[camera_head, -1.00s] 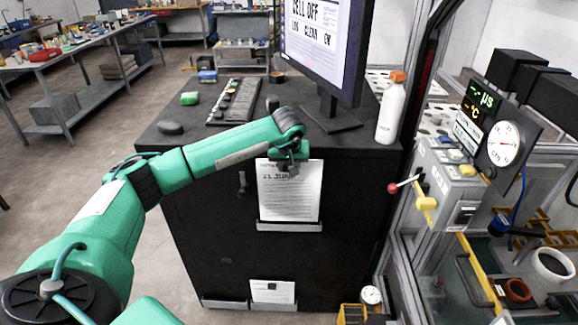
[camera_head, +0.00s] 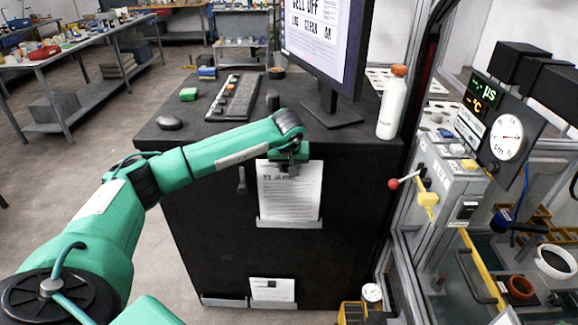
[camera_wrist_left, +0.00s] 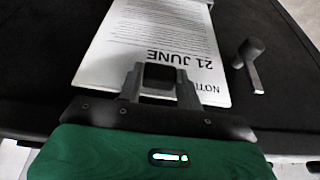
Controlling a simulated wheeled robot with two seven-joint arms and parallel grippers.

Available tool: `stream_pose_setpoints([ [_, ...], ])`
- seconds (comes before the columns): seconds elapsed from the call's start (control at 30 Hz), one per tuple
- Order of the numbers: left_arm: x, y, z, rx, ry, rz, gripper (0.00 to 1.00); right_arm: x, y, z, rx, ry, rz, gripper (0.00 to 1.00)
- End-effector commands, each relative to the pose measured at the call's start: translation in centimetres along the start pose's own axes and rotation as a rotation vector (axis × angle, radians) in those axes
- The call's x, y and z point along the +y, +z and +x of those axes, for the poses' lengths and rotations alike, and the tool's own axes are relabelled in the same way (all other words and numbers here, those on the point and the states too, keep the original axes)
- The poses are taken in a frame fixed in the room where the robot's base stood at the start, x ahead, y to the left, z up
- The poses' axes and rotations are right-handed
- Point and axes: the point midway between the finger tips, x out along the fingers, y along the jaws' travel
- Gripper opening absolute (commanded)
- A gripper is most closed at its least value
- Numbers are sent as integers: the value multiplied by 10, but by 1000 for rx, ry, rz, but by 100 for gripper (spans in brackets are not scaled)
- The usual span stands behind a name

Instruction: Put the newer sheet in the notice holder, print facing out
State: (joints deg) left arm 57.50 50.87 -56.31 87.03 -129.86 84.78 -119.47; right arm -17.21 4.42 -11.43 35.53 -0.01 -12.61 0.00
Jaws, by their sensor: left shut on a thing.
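A white printed sheet (camera_head: 290,198) stands upright against the front of the black cabinet, print facing out. Its date reads 21 June in the left wrist view (camera_wrist_left: 165,25). Its lower edge meets the grey lip of the upper holder (camera_head: 290,224); the lip hides whether it is fully seated. My left gripper (camera_head: 290,168) is at the sheet's top edge, shut on it, and its fingers also show in the wrist view (camera_wrist_left: 160,85). Another printed sheet (camera_head: 272,289) stands in a low tray (camera_head: 272,305) at the cabinet's foot; its date is unreadable. My right gripper is out of view.
A dark peg or handle (camera_head: 241,181) sticks out of the cabinet left of the sheet. The cabinet top (camera_head: 200,140) carries a monitor (camera_head: 320,45), a white bottle (camera_head: 392,103), a keyboard (camera_head: 234,97) and a mouse (camera_head: 170,123). A gauge-bearing machine frame stands at right.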

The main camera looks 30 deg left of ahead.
Motion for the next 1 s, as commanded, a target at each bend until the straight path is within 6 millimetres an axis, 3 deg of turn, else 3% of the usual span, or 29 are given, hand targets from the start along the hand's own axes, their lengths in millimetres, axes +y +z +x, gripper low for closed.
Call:
stream_pose_setpoints([
  [0.77, 0, 8, 18, 0, 0, -1, 0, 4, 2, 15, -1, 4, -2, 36],
  [0.8, 0, 7, 18, 0, 0, -1, 40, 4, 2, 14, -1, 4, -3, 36],
  [0.9, 0, 7, 18, 0, 0, -1, 59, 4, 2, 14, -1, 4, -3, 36],
  [1.0, 0, 7, 18, 0, 0, -1, 61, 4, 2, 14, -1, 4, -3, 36],
])
